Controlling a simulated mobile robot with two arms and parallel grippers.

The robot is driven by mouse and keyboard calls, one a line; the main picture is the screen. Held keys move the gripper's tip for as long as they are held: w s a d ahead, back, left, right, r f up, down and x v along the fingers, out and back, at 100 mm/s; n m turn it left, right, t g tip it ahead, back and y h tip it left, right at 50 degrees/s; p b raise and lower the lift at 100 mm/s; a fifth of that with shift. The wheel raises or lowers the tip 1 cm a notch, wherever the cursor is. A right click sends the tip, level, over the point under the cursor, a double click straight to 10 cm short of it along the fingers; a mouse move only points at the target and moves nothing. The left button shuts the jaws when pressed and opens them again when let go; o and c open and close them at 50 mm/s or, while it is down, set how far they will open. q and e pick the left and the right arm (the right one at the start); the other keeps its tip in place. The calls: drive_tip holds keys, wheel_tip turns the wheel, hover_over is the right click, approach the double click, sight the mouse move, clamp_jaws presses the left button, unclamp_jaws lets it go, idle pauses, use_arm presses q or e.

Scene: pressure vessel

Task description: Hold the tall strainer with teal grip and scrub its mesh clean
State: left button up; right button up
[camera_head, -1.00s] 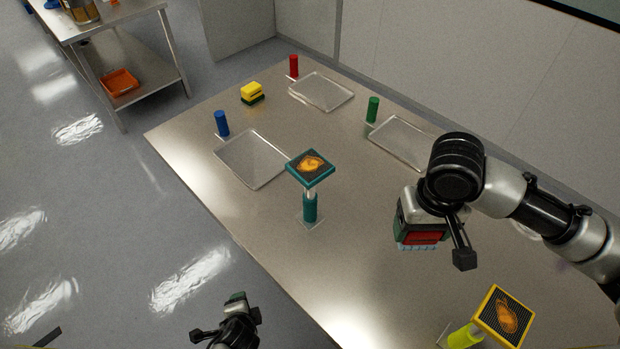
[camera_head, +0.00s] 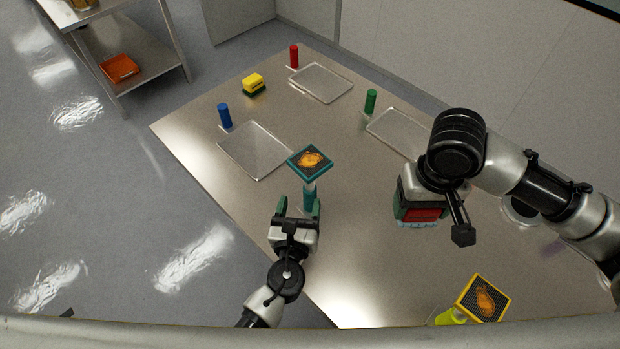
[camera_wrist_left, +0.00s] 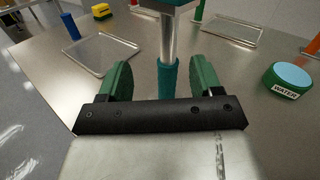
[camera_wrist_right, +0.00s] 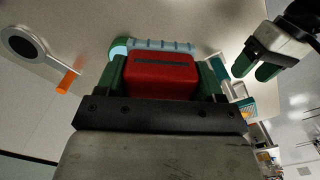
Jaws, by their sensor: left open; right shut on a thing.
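The tall strainer (camera_head: 310,162) stands upright on the table, with a teal frame, metal neck and an orange-brown stain on its mesh. Its teal grip (camera_wrist_left: 168,80) appears between the fingers of my left gripper (camera_wrist_left: 162,80) in the left wrist view, with a gap on both sides. My left gripper (camera_head: 299,206) is open. In the head view its fingers partly hide the grip. My right gripper (camera_head: 420,203) is shut on a red brush (camera_wrist_right: 162,75) with light blue bristles (camera_wrist_right: 160,45), held above the table to the right of the strainer.
Blue (camera_head: 225,115), red (camera_head: 294,56) and green (camera_head: 370,101) cylinders stand by clear trays behind. A yellow sponge (camera_head: 254,84) lies at the far left. A yellow-framed stained strainer (camera_head: 485,298) stands at front right. A container labelled WATER (camera_wrist_left: 288,77) is on the right.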

use_arm(q)
drive_tip(key=m, duration=0.1)
use_arm(e)
drive_tip(key=shift+f+b, duration=0.3)
use_arm(q)
drive_tip(key=b, duration=0.7)
approach(308, 204)
drive_tip(key=shift+h, duration=0.4)
drive_tip(key=w, duration=0.4)
drive_tip(key=shift+w+d+r, duration=0.1)
drive_tip(key=shift+w+d, duration=0.1)
drive_tip(key=shift+d, duration=0.15)
drive_tip(key=shift+w+f+b, duration=0.1)
drive_tip(key=shift+f+b, duration=0.25)
drive_tip(key=w, duration=0.4)
drive_tip(key=w+d, duration=0.1)
drive_tip(key=w, duration=0.2)
drive_tip(key=shift+w+d+r, duration=0.1)
drive_tip(key=shift+d+r, duration=0.05)
drive_tip(key=shift+r, duration=0.2)
use_arm(e)
wheel_tip(308, 204, down, 8)
drive_tip(key=shift+r, duration=0.1)
use_arm(q)
drive_tip(key=c, duration=1.1)
